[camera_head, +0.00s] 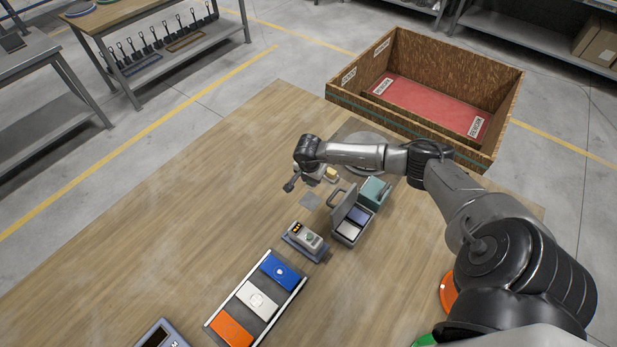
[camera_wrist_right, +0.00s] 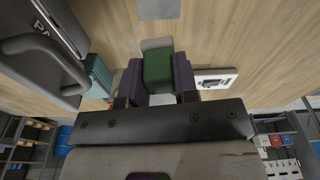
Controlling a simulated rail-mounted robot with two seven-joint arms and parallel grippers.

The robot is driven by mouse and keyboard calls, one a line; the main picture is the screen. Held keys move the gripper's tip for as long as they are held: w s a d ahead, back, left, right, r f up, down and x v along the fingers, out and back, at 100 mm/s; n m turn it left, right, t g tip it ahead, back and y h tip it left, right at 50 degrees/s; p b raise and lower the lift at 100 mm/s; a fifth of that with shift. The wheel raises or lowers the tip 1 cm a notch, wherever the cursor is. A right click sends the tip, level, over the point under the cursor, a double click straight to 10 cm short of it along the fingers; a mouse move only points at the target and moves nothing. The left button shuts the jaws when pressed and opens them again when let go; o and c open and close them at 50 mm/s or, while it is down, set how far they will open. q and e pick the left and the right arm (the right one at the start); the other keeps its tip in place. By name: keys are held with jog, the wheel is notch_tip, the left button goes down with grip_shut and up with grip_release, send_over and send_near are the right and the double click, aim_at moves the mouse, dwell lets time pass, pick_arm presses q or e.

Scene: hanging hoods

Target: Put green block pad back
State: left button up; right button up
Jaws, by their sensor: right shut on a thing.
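The green block pad (camera_wrist_right: 157,70) shows in the right wrist view, between the two dark fingers of my right gripper (camera_wrist_right: 158,82). The gripper is shut on it and holds it over the wooden table. A light grey part (camera_wrist_right: 156,43) shows at the far end of the pad. In the head view my right gripper (camera_head: 303,178) is above the table, left of the yellow block and near a flat grey square (camera_head: 310,200). The pad cannot be made out there. My left gripper is not in view.
A tray (camera_head: 245,329) holds blue, white and orange pads. A wooden crate (camera_head: 410,111) is at the back. The table's left is clear.

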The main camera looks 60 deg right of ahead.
jog(key=b, duration=0.6)
send_over(311, 200)
notch_tip(311, 200, down, 8)
jog(key=shift+a+f, duration=0.15)
jog(key=shift+f, duration=0.1)
jog(key=shift+f+b, duration=0.65)
jog(key=shift+f+b, duration=0.25)
jog(key=shift+b, duration=0.1)
jog(key=shift+f+b, duration=0.35)
jog(key=shift+f, duration=0.05)
jog(key=o, duration=1)
jog(key=shift+r, duration=0.1)
